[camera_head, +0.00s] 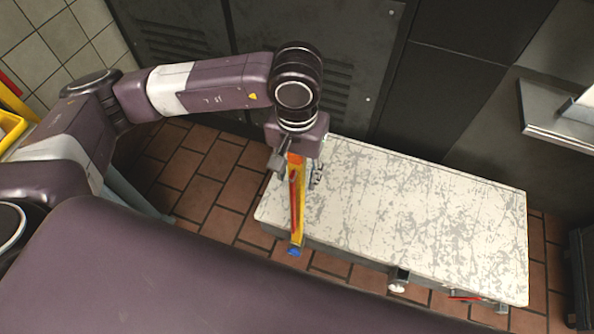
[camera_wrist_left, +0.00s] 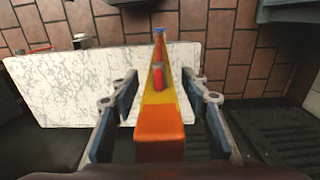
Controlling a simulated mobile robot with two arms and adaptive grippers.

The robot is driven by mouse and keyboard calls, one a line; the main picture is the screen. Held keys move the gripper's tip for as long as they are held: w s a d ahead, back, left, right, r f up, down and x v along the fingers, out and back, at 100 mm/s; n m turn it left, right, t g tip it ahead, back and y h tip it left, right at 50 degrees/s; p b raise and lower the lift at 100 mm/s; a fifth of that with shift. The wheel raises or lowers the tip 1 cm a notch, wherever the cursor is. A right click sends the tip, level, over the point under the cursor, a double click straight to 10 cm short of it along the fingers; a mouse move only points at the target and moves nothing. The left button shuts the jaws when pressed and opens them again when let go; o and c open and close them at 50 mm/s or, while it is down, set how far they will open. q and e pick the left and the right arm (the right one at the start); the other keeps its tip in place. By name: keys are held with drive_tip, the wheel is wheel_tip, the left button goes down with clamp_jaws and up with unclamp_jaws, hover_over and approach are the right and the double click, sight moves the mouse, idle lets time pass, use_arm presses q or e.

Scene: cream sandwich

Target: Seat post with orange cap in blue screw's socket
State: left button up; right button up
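A long yellow post with a red strip along it and an orange cap (camera_head: 296,159) shows beneath my left wrist in the head view. In the left wrist view the orange cap (camera_wrist_left: 160,128) is near the camera and the yellow shaft runs away from it. A small blue piece (camera_head: 293,251), which looks like the blue screw, shows at the post's far end; it also shows in the left wrist view (camera_wrist_left: 158,31). My left gripper (camera_wrist_left: 160,82) has its fingers spread on both sides of the post, with gaps visible. Whether the post sits in a socket is unclear. My right gripper is not in view.
A worn white tabletop (camera_head: 420,220) lies beside the post, its surface mostly clear. A dark fitting (camera_head: 399,279) with a white round end is at its front edge. Dark cabinets (camera_head: 370,70) stand behind. A metal ledge (camera_head: 555,125) juts in at right.

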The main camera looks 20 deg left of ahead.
use_arm(q)
drive_tip(key=shift+f, duration=0.1)
drive_tip(key=shift+r, duration=0.4)
wheel_tip(320, 180, up, 7)
drive_tip(key=shift+r, duration=0.15)
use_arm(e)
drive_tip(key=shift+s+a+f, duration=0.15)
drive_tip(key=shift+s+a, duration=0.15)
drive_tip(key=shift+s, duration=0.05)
